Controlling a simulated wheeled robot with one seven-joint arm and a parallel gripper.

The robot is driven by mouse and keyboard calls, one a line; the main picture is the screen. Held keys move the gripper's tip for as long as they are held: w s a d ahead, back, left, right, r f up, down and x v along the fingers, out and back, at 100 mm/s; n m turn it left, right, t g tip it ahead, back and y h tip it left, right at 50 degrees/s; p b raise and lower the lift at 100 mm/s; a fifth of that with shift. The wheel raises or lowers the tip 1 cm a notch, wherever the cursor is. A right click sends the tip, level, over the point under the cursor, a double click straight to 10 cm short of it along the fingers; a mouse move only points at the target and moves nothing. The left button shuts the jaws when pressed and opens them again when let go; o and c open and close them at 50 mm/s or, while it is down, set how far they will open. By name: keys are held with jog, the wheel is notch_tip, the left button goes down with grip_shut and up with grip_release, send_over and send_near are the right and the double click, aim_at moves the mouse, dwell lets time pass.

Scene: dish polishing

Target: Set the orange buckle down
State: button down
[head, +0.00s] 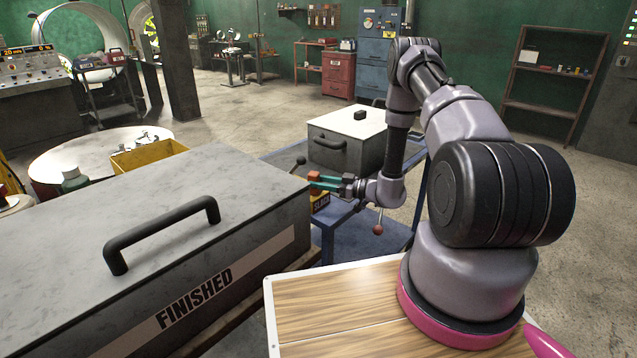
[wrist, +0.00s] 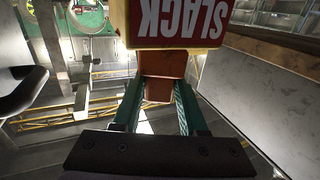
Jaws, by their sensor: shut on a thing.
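My gripper (head: 326,183) has green fingers and is held out level to the left, beside the right end of the big grey box. It is shut on the orange buckle (head: 314,177), which shows at the fingertips. In the wrist view the buckle (wrist: 160,66) sits between the two green fingers (wrist: 159,100). A yellow block with a red SLACK label (wrist: 175,20) is right beyond the buckle there. I cannot tell whether the buckle touches it. In the head view a small yellow block with a dark label (head: 320,203) shows just below the gripper, partly hidden.
A grey box marked FINISHED (head: 150,255), with a black handle (head: 160,232), fills the left front. A smaller lidded grey box (head: 350,140) stands behind the gripper on a blue stand (head: 360,232). A yellow bin (head: 148,156) and round table (head: 85,150) are at back left.

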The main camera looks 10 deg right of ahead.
jog(key=shift+c, duration=2.2)
grip_release()
jog(key=shift+f, duration=0.2)
jog(key=shift+r, duration=0.1)
